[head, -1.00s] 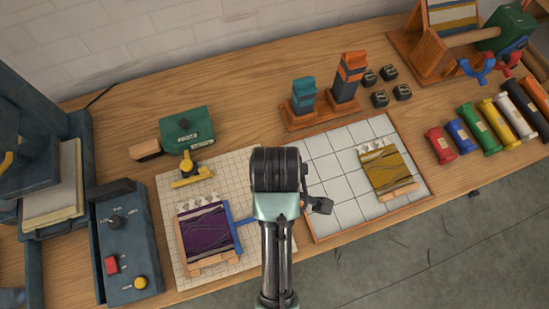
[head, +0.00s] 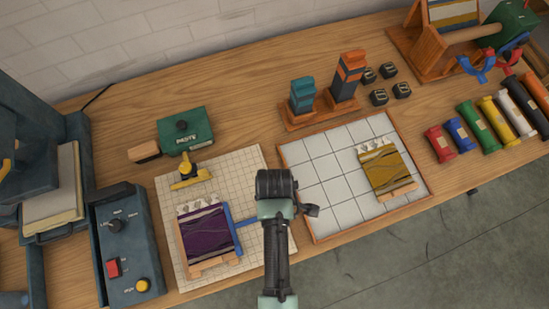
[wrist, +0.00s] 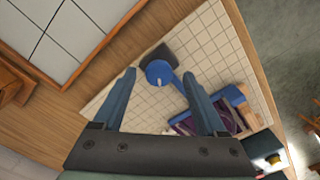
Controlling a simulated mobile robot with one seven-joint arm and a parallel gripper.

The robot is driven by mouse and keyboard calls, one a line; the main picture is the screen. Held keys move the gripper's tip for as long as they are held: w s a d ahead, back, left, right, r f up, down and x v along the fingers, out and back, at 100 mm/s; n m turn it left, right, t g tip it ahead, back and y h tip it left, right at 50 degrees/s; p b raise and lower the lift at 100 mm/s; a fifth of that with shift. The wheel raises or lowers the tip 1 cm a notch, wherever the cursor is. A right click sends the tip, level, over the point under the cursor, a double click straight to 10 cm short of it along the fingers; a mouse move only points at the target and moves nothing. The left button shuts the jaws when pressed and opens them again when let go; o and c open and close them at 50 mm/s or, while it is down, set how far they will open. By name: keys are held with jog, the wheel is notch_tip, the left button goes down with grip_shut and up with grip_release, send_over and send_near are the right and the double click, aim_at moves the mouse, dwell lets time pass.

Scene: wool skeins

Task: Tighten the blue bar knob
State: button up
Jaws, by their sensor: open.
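The round blue knob (wrist: 158,73) shows in the wrist view with a pale mark on its top. It sits over a dark block, and a blue arm runs from it toward the blue bar (wrist: 232,96). My gripper (wrist: 159,76) is open, with its fingertips apart to the left and right of the knob in that view; I cannot tell whether they touch it. In the head view the blue bar (head: 232,229) lies along the right side of the purple skein (head: 207,234). My arm hides the knob and the gripper there.
The gridded white board (head: 165,197) lies under the purple skein, with a yellow fixture (head: 190,177) on it. A wood-framed tile tray (head: 320,190) with a mustard skein (head: 380,170) lies to the right. A control box (head: 128,245) stands left.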

jog(key=shift+w+f, duration=0.1)
jog(key=shift+f, duration=0.35)
grip_shut()
